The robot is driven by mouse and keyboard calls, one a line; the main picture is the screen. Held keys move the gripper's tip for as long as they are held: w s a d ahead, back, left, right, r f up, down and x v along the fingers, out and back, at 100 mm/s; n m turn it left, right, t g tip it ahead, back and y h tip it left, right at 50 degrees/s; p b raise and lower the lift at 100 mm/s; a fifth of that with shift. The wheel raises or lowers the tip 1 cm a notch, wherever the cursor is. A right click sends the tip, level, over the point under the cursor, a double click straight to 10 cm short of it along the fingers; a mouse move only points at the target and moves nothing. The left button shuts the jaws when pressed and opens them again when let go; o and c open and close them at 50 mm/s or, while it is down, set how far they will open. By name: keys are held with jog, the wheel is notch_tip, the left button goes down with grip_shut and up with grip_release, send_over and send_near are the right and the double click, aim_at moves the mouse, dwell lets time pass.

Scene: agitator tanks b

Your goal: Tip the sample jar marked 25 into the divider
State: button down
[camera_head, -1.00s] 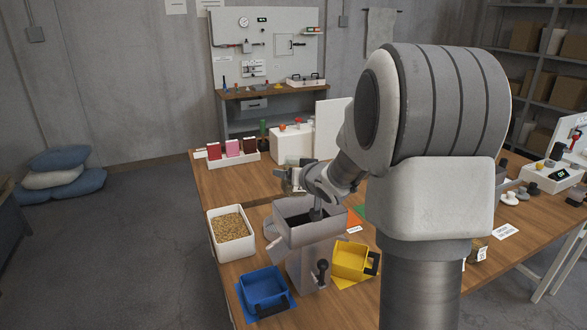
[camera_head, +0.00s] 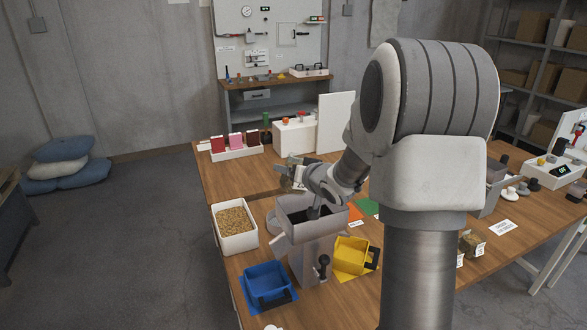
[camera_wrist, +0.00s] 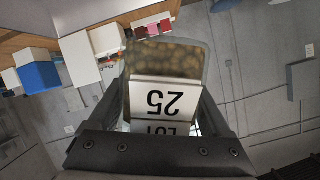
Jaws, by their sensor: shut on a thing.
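The sample jar marked 25 (camera_wrist: 165,68) fills the middle of the wrist view. It is clear, with brownish pieces inside, and its white label reads 25 upside down. My gripper (camera_wrist: 162,112) is shut on it, one dark finger on each side. In the head view my gripper (camera_head: 291,172) is above and behind the divider, a grey open-topped hopper (camera_head: 308,233) on a stand with a black-knobbed lever. The jar is mostly hidden there, and its exact tilt cannot be told. A blue bin (camera_head: 266,285) and a yellow bin (camera_head: 352,255) sit at the divider's foot.
A white tub of grain (camera_head: 234,228) stands left of the divider. A rack of coloured boxes (camera_head: 236,152), a white block (camera_head: 295,139) and a white panel (camera_head: 336,122) stand behind. Small jars (camera_head: 471,244) stand right of my arm. The wooden table (camera_head: 240,180) is clear behind the tub.

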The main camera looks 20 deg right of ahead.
jog(key=shift+a+r+m+t+y+p, duration=0.2)
jog(key=shift+m+y+p, duration=0.3)
jog(key=shift+p, duration=0.7)
jog(key=shift+a+r+m+t+y+p, duration=0.15)
jog(key=shift+m+y+p, duration=0.15)
jog(key=shift+m+p, duration=0.65)
dwell(0.9)
jog(key=shift+a+f+m+y+p, duration=0.15)
jog(key=shift+m+y+p, duration=0.4)
jog(key=shift+p, duration=0.6)
dwell(0.5)
jog(key=shift+f+m, duration=0.1)
jog(key=shift+m, duration=0.2)
jog(key=shift+m+t, duration=0.25)
jog(key=shift+m, duration=0.05)
jog(key=shift+y, duration=0.25)
jog(key=shift+f+m, duration=0.15)
jog(key=shift+m, duration=0.35)
jog(key=shift+f+m+t+y, duration=0.1)
jog(key=shift+m+t+y, duration=0.2)
jog(key=shift+m, duration=0.1)
